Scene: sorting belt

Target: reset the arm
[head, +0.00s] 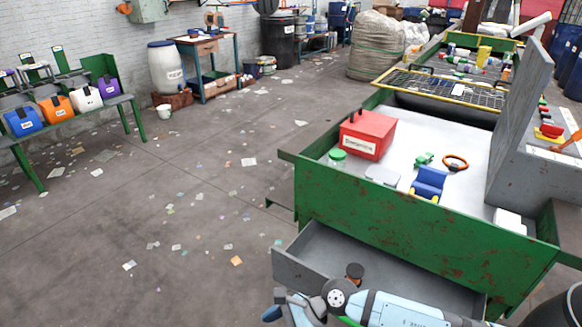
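One of my arms, light blue and grey, crosses the bottom edge in front of an open grey drawer (300,258) of the green sorting bench (400,232). The arm comes in from the lower right and bends down at a dark round joint. I make out no gripper fingers on it; its far end runs out of the picture at the bottom. My other arm does not show. A small dark red-brown round thing (355,270) shows just above the joint; I cannot tell what it is.
On the bench top stand a red box (367,134), a green-lidded jar (337,158), a blue chair-shaped thing (428,184) and an orange ring (456,162). A grey upright panel (520,110) rises at right. The littered floor (180,240) at left is mostly open.

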